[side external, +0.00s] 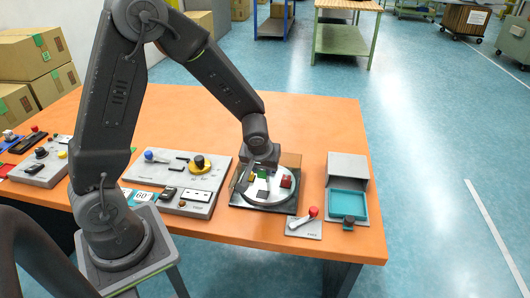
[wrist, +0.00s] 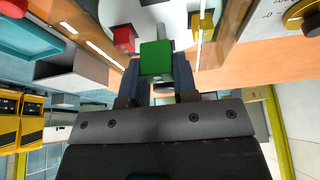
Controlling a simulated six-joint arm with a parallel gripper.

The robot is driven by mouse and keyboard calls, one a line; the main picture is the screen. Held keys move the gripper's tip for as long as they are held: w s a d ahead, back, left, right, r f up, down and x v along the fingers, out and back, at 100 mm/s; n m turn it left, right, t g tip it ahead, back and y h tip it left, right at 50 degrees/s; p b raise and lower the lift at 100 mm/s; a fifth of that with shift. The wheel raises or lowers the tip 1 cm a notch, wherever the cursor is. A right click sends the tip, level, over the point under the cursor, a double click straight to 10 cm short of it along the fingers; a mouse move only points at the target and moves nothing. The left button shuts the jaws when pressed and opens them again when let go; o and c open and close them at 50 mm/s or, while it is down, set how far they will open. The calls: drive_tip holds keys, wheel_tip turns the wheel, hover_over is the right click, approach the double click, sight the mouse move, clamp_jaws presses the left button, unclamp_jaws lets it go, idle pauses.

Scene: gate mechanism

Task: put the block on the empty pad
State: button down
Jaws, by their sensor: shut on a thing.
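My gripper (side external: 258,167) is low over a round white turntable (side external: 246,197). In the wrist view the two dark fingers are shut on a green block (wrist: 156,58), which sticks out past the fingertips. The block shows only as a small green patch (side external: 252,177) in the side view; I cannot tell whether it touches the disc. A red block (side external: 286,181) stands on the turntable at the right, and a yellow block (side external: 262,174) near the gripper. Both also show in the wrist view, the red (wrist: 124,38) and the yellow (wrist: 202,25). A dark square pad (side external: 263,195) near the front of the disc looks bare.
A red-knobbed lever (side external: 312,213) is on a small plate in front. A grey housing with a teal tray (side external: 348,204) stands at the right. A brown panel (side external: 291,160) stands behind the turntable.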

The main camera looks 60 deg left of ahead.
sight(264, 190)
drive_tip(key=shift+f, duration=3.45)
drive_tip(key=shift+f, duration=0.15)
drive_tip(key=c, duration=0.8)
unclamp_jaws()
drive_tip(key=s+d+r+m, duration=0.1)
drive_tip(key=s+d+r, duration=0.3)
drive_tip(key=r, duration=0.7)
drive_tip(key=s+d+r+m, duration=0.15)
drive_tip(key=s+r, duration=0.35)
drive_tip(key=r, duration=0.6)
drive_tip(key=s+d+r+m+t+h, duration=0.2)
drive_tip(key=s+r+m, duration=0.3)
drive_tip(key=s, duration=0.4)
drive_tip(key=shift+d+r+m+h, duration=0.35)
drive_tip(key=shift+d+r+h, duration=0.15)
drive_tip(key=shift+r, duration=0.05)
